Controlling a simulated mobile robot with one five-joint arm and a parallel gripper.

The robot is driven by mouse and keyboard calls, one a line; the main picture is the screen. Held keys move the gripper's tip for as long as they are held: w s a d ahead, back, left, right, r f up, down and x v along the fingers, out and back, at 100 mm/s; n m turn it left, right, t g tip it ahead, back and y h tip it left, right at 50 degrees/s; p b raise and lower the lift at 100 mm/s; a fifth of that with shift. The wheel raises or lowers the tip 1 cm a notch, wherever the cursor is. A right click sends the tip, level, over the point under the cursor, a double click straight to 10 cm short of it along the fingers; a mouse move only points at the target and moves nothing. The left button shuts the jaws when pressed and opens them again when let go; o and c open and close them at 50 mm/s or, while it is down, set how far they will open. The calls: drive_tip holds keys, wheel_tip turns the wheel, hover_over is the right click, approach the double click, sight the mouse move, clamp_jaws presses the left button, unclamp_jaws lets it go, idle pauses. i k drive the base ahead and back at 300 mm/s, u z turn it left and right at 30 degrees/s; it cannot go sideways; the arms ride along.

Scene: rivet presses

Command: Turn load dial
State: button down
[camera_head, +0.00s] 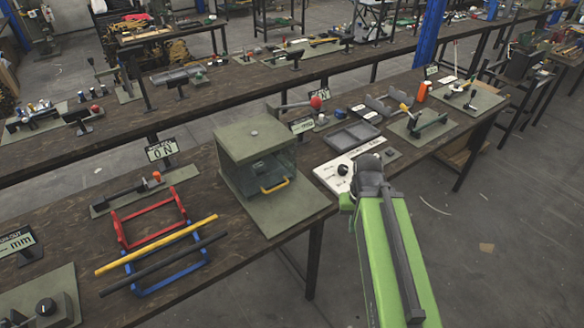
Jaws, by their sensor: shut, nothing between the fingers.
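A black round knob (343,169) sits on a white panel (326,175) on the workbench, right of the grey-green press. The panel has dark lettering too small to read, so I cannot tell for sure that this is the load dial. My gripper (364,166), dark grey at the end of my green arm, is over the panel's right part, just right of the knob. It is shut and holds nothing. It hides part of the panel, and I cannot tell whether it touches anything. Another black knob (45,307) sits on a grey box at the lower left.
A red frame (118,229) and yellow bar (150,247) lie left. Open floor is at right.

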sight(342, 170)
drive_tip(key=u, duration=4.6)
drive_tip(key=i, duration=0.1)
drive_tip(key=z, duration=1.95)
drive_tip(key=k, duration=1.35)
drive_tip(key=z, duration=0.9)
drive_tip(key=i, duration=1.25)
drive_tip(key=u, duration=0.1)
